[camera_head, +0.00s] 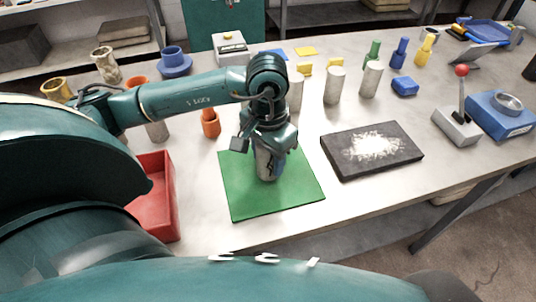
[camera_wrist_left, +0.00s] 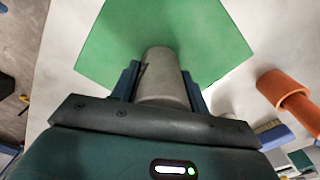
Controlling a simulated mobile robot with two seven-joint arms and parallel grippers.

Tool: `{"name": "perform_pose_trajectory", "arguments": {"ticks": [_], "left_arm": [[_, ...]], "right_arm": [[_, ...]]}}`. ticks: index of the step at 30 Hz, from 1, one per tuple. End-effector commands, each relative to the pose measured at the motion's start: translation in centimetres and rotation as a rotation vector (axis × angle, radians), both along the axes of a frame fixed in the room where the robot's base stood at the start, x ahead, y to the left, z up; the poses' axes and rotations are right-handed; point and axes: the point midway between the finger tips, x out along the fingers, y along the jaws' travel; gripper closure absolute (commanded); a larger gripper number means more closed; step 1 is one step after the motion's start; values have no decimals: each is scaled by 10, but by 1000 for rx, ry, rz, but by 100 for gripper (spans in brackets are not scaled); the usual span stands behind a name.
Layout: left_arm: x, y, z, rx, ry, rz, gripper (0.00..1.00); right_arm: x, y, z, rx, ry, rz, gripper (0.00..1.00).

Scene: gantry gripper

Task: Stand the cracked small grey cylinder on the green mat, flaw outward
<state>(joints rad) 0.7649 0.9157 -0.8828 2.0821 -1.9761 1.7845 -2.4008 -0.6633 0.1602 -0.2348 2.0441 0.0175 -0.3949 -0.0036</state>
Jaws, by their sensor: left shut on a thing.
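My left gripper (camera_head: 269,168) is over the middle of the green mat (camera_head: 235,199), pointing down. It is shut on a small grey cylinder (camera_head: 264,163), which stands upright between the fingers. A dark crack line shows on the cylinder's side that faces the head camera. In the left wrist view the cylinder (camera_wrist_left: 162,75) is between the two blue fingers, with the green mat (camera_wrist_left: 110,40) beyond it. I cannot tell whether its base touches the mat. My right gripper is not in view.
A dark slab with white powder (camera_head: 370,150) lies right of the mat, and a red tray (camera_head: 160,190) stands left. Grey cylinders (camera_head: 335,85) stand behind. An orange piece (camera_head: 210,123) is behind left. A joystick box (camera_head: 458,125) is at right.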

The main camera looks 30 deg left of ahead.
Motion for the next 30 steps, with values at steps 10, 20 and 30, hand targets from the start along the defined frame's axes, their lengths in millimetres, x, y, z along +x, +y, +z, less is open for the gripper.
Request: {"name": "perform_pose_trajectory", "arguments": {"ticks": [10,20,30], "left_arm": [[0,0,-2,0,1,0,33],[0,0,3,0,1,0,33],[1,0,66,-1,-7,-1,33]], "right_arm": [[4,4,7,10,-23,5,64],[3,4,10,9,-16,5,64],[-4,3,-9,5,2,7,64]]}}
